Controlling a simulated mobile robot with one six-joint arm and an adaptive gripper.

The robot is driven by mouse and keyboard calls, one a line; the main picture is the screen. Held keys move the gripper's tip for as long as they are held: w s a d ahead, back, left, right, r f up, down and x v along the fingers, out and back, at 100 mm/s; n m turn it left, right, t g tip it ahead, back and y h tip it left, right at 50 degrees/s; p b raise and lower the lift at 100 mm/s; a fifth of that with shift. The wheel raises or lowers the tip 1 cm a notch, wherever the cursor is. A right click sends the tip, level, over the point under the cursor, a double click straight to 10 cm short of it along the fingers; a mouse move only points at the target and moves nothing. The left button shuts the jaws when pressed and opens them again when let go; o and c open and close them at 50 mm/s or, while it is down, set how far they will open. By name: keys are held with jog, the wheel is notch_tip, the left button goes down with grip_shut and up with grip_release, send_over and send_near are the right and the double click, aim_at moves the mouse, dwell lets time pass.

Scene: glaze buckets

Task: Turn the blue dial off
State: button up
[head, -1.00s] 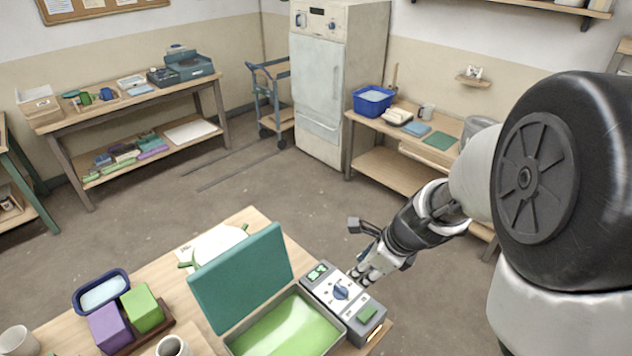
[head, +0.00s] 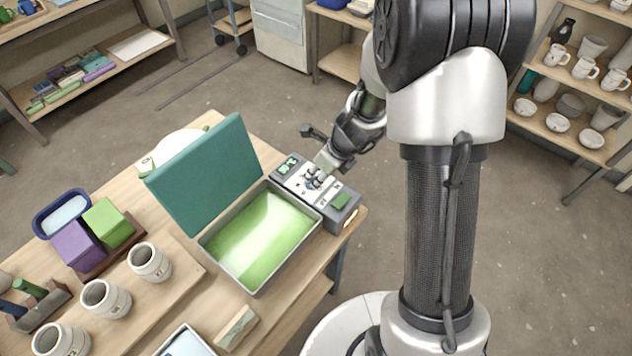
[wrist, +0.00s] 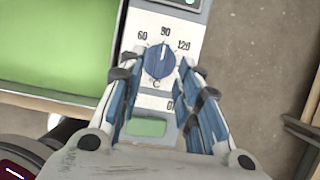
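The blue dial (wrist: 160,60) sits on the light face of a grey control box, below the printed numbers 60, 90 and 120. Its white mark points up, towards the 90. In the wrist view my gripper (wrist: 163,76) is open, with one finger on each side of the dial and apart from it as far as I can see. A label below the dial is partly hidden by the right finger. In the head view my gripper (head: 317,176) is over the control box (head: 347,216) and largely covers the dial.
A green button (head: 341,200) and a green display (head: 287,166) are on the same box. Left of it stands an open metal tank (head: 285,247) of green liquid with a raised teal lid (head: 208,175). Several cups stand on the table's front left.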

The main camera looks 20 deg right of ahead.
aim_at(313, 180)
jog(key=shift+b+x, duration=0.45)
jog(key=shift+x, duration=0.9)
jog(key=shift+c, duration=0.2)
grip_shut()
